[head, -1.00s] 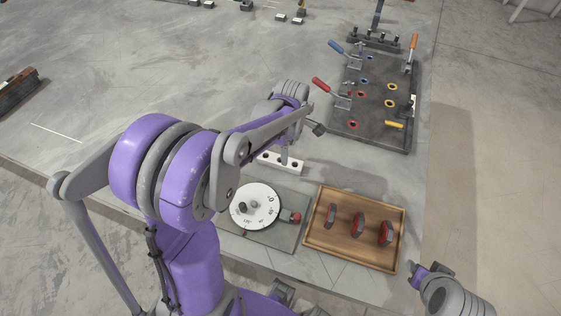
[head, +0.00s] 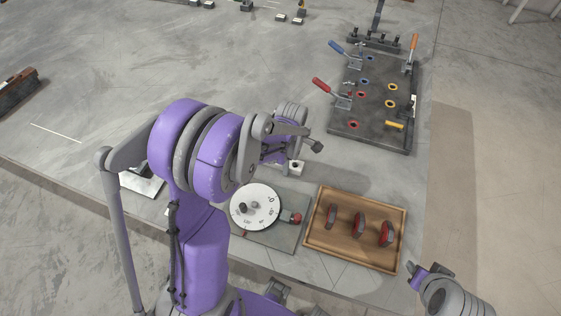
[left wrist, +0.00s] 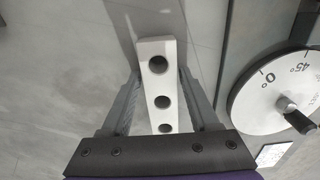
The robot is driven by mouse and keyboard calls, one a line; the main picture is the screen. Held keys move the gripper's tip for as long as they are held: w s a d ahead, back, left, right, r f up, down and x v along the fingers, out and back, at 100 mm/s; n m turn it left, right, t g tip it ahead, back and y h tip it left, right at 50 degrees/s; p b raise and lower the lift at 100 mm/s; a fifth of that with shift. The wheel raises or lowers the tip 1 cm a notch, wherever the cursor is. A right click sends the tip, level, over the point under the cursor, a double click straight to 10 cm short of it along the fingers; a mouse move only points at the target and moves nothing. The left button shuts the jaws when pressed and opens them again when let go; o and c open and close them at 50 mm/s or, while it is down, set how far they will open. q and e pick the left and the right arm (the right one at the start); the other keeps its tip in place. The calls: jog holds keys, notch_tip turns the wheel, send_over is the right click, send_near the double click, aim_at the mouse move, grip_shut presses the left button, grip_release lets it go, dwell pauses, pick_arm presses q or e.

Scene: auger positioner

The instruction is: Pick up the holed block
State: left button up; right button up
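The holed block is a white bar with a row of round dark holes. In the left wrist view, the holed block (left wrist: 158,88) lies lengthwise between the two fingers of my left gripper (left wrist: 160,74). The fingers are apart, one along each side; whether they touch it is unclear. In the head view only the right end of the holed block (head: 297,167) shows; my left arm hides the rest. My right gripper (head: 419,273) is at the lower right, far from the block, and its fingers cannot be made out.
A white angle dial (head: 262,213) on a grey plate stands close by the block. A wooden tray (head: 335,254) with three red-and-grey pieces is to its right. A dark clamp plate (head: 371,133) with red, blue and orange handles lies behind. The bench at left is mostly clear.

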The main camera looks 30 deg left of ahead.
pick_arm(q)
grip_shut()
dwell(1.1)
